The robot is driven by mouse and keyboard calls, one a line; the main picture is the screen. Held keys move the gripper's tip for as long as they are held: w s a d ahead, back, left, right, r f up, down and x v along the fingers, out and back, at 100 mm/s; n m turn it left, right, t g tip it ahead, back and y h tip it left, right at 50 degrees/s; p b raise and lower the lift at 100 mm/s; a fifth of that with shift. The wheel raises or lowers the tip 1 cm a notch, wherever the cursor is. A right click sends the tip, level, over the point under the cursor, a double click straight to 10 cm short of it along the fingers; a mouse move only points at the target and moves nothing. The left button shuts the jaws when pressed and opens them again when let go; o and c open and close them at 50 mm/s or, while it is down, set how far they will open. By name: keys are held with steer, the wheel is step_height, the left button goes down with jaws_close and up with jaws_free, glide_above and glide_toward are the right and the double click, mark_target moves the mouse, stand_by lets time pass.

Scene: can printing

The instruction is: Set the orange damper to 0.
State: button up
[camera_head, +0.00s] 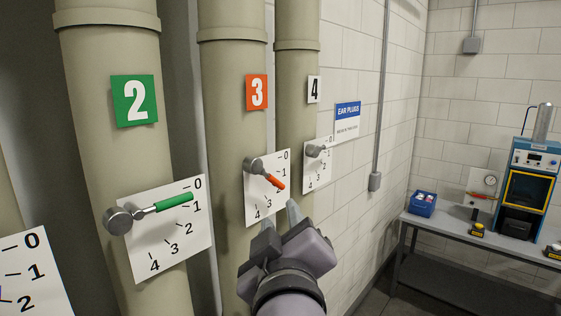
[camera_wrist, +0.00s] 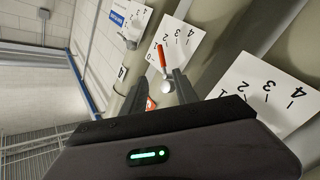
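The orange damper handle (camera_head: 274,181) is on the pipe marked 3. The plate runs from 0 at the top to 4 at the bottom. My gripper (camera_head: 281,216) is just below and in front of the plate, its fingers spread. In the wrist view, the orange handle (camera_wrist: 162,57) shows between and beyond the fingertips of my open gripper (camera_wrist: 160,77). I see no contact with the handle.
The green damper handle (camera_head: 174,202) on pipe 2 stands to the left, pointing between 0 and 1. Another damper (camera_head: 315,151) on pipe 4 is close on the right. A grey workbench (camera_head: 440,225) with equipment stands at far right.

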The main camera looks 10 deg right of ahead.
mark_target(275, 183)
steer(key=w, duration=0.4)
steer(key=w+d, duration=0.1)
steer(key=w, duration=0.4)
steer(key=w+d, duration=0.1)
steer(key=w, duration=0.3)
steer(key=shift+w+f+b, duration=0.2)
steer(key=shift+w+b, duration=0.05)
steer(key=shift+b, duration=0.1)
steer(key=shift+w+r, duration=0.1)
steer(key=shift+w, duration=0.5)
steer(key=shift+w+d, duration=0.2)
steer(key=shift+w, duration=0.25)
steer(key=shift+s, duration=0.15)
jaws_close()
